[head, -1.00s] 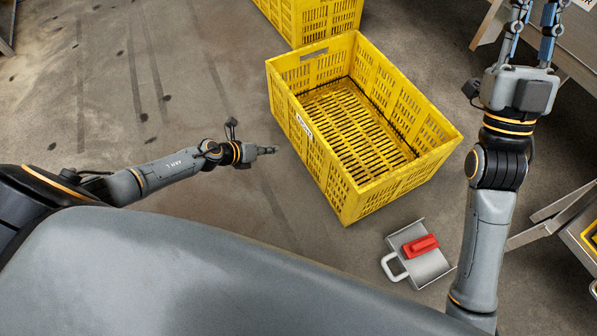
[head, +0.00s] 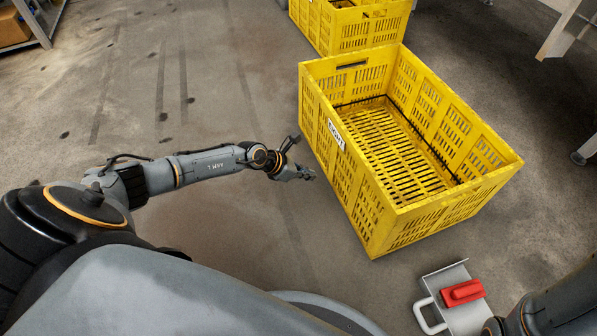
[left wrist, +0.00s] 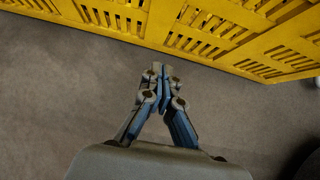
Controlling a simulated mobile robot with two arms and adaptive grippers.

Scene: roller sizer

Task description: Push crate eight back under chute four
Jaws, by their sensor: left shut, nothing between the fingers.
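A yellow slatted crate (head: 350,195) stands empty on the floor right of centre in the head view. A white label (head: 336,134) on its left side seems to read EIGHT. My left gripper (head: 308,174) is shut and empty, just left of the crate's left side and low down. In the left wrist view my left gripper (left wrist: 157,70) points at the crate's side (left wrist: 200,35), with its tips close to the lower edge; I cannot tell if they touch. My right gripper is out of view; part of its arm shows at lower right. I cannot make out chute four.
A second yellow crate (head: 345,30) stands just behind the first. A metal dustpan (head: 462,312) with a red brush (head: 463,292) lies near the front right. Metal legs stand at the upper right (head: 567,30). The floor at left is open.

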